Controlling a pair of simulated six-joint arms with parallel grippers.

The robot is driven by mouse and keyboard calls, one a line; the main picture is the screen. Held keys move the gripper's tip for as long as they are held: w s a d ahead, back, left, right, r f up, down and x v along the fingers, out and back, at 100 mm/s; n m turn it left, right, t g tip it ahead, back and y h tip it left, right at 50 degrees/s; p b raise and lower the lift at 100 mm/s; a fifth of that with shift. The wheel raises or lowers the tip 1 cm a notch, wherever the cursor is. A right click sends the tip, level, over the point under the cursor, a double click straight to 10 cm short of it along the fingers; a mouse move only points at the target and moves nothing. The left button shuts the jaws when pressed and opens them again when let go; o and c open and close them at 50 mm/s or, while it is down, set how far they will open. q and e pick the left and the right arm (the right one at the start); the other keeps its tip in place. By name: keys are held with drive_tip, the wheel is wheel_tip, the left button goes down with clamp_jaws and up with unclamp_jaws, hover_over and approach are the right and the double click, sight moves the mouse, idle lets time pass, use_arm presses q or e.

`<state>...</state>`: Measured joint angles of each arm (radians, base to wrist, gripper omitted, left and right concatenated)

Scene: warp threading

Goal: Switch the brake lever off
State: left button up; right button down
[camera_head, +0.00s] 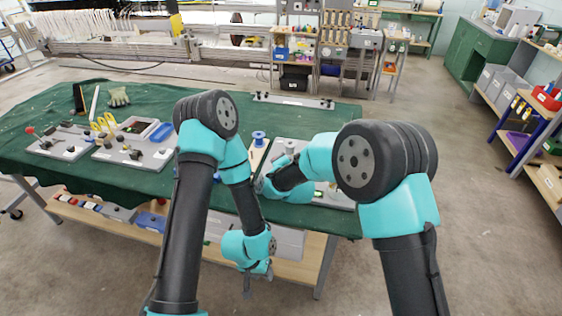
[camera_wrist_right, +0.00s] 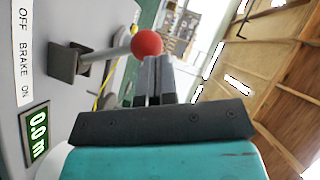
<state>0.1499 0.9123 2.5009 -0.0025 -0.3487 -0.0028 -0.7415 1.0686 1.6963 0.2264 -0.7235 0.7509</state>
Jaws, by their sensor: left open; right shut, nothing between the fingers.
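The brake lever shows in the right wrist view as a red ball knob (camera_wrist_right: 146,43) on a metal rod, rising from a dark bracket (camera_wrist_right: 70,62) on a grey panel. A label strip (camera_wrist_right: 24,50) beside it reads OFF, BRAKE, ON, with OFF at the top of the picture. The rod leans slightly toward the top; its exact setting is unclear. My right gripper (camera_wrist_right: 153,66) is shut and empty, its tips close by the knob; contact cannot be told. In the head view my right arm hides the lever. My left gripper (camera_head: 258,284) is open and empty, low before the table's front edge.
A blue spool (camera_head: 258,138) stands between my arms. Shelves (camera_head: 540,150) line the right.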

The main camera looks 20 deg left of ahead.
drive_tip(key=v, duration=0.7)
drive_tip(key=shift+d, duration=0.3)
drive_tip(key=shift+r, duration=0.1)
